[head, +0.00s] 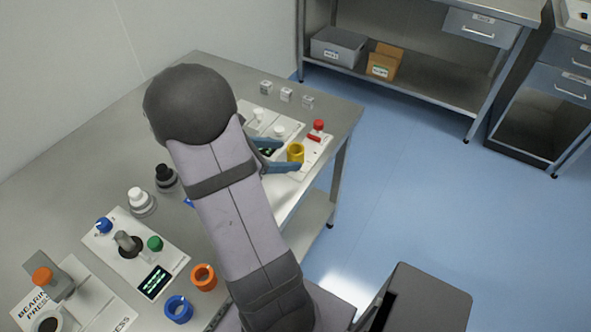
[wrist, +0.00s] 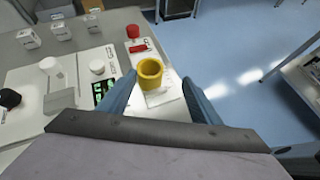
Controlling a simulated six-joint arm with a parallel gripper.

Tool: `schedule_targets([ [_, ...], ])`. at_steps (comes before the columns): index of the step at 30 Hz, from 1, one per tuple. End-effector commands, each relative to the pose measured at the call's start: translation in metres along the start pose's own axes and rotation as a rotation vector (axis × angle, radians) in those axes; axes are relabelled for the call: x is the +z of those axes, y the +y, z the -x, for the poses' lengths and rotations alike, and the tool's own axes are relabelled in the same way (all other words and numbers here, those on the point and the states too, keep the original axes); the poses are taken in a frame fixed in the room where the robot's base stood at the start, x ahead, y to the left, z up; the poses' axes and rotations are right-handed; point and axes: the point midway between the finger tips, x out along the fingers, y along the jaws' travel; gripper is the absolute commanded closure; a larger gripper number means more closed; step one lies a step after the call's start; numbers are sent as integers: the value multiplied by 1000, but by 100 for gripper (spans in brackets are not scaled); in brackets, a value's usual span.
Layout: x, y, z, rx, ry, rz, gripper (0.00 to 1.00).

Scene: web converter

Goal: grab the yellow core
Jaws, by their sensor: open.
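The yellow core (head: 295,152) is a short hollow cylinder standing upright on a white panel near the right edge of the table. It also shows in the wrist view (wrist: 150,74), between and just beyond my open fingers. My gripper (head: 277,156) has blue fingers, spread apart with nothing between the pads that I can make out. In the wrist view my gripper (wrist: 158,95) has one finger to the left of the core and one to the right. My arm hides part of the table in the head view.
A red knob (head: 318,126) stands just behind the core. White cubes (head: 286,94) sit at the back. An orange ring (head: 203,277) and a blue ring (head: 178,309) lie near the front edge. Blue floor (head: 430,190) is open to the right.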

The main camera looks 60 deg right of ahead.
Motion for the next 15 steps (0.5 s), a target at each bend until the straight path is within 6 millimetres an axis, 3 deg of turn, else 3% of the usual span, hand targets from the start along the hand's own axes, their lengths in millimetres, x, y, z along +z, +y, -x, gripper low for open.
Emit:
schedule_targets([
  [1, -6, 3, -14, 4, -23, 26, 42],
  [4, -2, 9, -24, 15, -59, 68, 42],
  [15, 2, 13, -34, 22, -83, 95, 42],
])
